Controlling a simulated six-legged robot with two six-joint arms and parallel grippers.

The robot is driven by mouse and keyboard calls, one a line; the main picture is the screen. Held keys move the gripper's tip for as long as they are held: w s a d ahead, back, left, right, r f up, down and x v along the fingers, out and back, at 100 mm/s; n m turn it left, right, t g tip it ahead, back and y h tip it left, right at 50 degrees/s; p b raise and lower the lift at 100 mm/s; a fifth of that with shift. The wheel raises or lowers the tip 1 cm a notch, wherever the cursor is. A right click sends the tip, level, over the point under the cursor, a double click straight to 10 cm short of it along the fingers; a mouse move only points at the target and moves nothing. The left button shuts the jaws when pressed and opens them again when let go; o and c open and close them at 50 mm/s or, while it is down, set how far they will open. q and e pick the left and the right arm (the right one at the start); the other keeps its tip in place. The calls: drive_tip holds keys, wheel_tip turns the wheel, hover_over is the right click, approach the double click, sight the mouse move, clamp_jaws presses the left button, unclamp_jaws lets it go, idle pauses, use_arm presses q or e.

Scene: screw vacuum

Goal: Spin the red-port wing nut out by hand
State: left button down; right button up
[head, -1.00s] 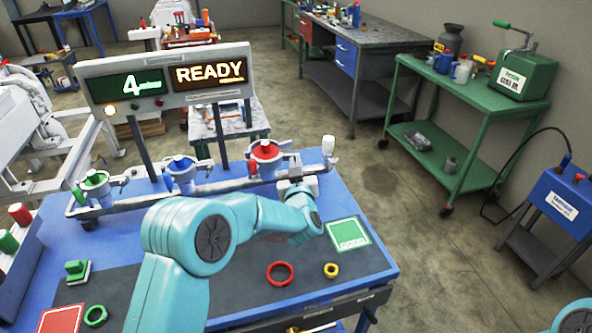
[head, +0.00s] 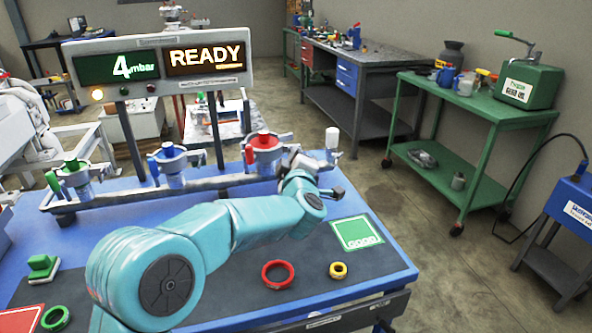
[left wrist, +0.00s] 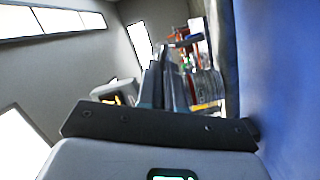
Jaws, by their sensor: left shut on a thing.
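My right gripper is out of view.
The blue port (head: 169,162) and green port (head: 75,176) stand further left. The gauge panel (head: 160,66) reads 4 mbar and READY. A red ring (head: 278,274), yellow ring (head: 338,270) and green GOOD pad (head: 357,232) lie on the front of the bench. A white-topped valve (head: 332,142) stands right of the gripper.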

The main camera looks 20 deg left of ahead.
use_arm(q)
drive_tip(key=shift+a+f+n+b, duration=0.1)
drive_tip(key=shift+a+n+b, duration=0.05)
drive_tip(key=shift+n+b, duration=2.95)
drive_tip(key=shift+n+p, duration=0.3)
drive_tip(key=c, duration=1.3)
unclamp_jaws()
drive_tip(key=shift+s, duration=0.15)
